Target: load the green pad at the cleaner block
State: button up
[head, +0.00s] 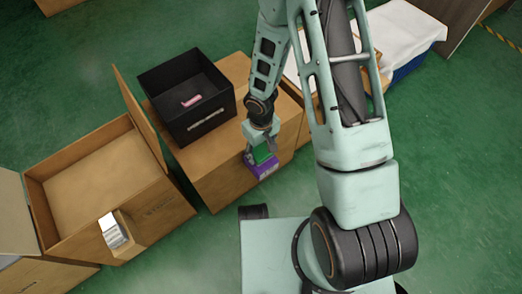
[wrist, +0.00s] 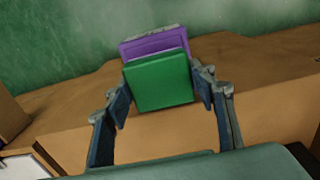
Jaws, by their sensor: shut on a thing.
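The green pad (wrist: 160,83) is upright between the two fingers of my gripper (wrist: 163,92) in the wrist view, and the gripper is shut on it. In the head view my gripper (head: 260,148) holds the green pad (head: 262,156) at the front edge of a cardboard box. A purple block (wrist: 140,47) with a grey top edge stands just behind the pad in the wrist view. The purple block also shows in the head view (head: 261,168), close to the pad. I cannot tell whether pad and block touch.
The cardboard box (head: 215,170) bears a black open bin (head: 205,127) with a pink object (head: 191,101) in it. An open cardboard box (head: 165,215) with raised flaps stands to the left. A white cloth (head: 405,35) lies at the back right. Green floor is clear in front.

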aim_at(261, 150)
jog(key=shift+r+p, duration=1.95)
jog(key=shift+r, duration=0.85)
jog(key=shift+w, duration=0.1)
